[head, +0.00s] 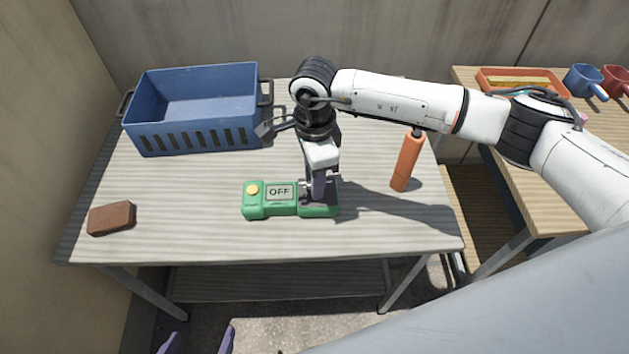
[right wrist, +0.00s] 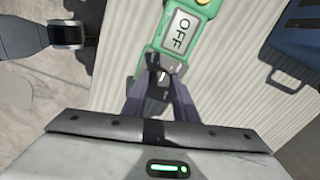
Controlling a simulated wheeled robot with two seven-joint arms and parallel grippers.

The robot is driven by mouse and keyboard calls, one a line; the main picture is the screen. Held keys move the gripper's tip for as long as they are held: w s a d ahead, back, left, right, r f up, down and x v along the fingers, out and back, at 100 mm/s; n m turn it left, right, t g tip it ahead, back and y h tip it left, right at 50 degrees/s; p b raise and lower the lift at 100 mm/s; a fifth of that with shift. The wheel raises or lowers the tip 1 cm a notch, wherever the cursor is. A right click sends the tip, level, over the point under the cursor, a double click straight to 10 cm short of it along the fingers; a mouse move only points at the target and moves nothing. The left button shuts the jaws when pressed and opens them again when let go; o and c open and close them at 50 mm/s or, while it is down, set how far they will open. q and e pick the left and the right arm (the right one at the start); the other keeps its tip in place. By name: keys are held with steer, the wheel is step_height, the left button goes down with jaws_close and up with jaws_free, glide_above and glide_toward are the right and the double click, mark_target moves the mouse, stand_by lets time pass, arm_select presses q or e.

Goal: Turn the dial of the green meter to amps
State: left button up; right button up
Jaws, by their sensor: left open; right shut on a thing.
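The green meter (head: 254,208) lies on the table near its front edge, with a yellow button (head: 252,189) at its left end. Its display (head: 279,192) reads OFF, and the display also shows in the right wrist view (right wrist: 181,32). My right gripper (head: 318,197) points down over the meter's right end. In the right wrist view its fingers (right wrist: 158,84) are closed around the dial (right wrist: 160,79), which they partly hide. My left gripper (head: 197,342) is open and empty at the bottom edge, in front of the table and below its top.
A blue crate (head: 190,142) stands at the back left of the table (head: 150,185). A brown block (head: 111,218) lies at the front left. A second table at right holds an orange tray (head: 484,82) and mugs (head: 584,80).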

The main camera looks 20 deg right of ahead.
steer(key=m+b, duration=0.1)
steer(key=m, duration=0.3)
steer(key=shift+m, duration=0.3)
steer(key=m+b, duration=0.1)
steer(key=m, duration=0.2)
steer(key=shift+m, duration=0.4)
steer(key=m+b, duration=0.1)
steer(key=m, duration=0.8)
steer(key=o, duration=1.1)
steer(key=shift+c, duration=0.2)
steer(key=shift+r, duration=0.1)
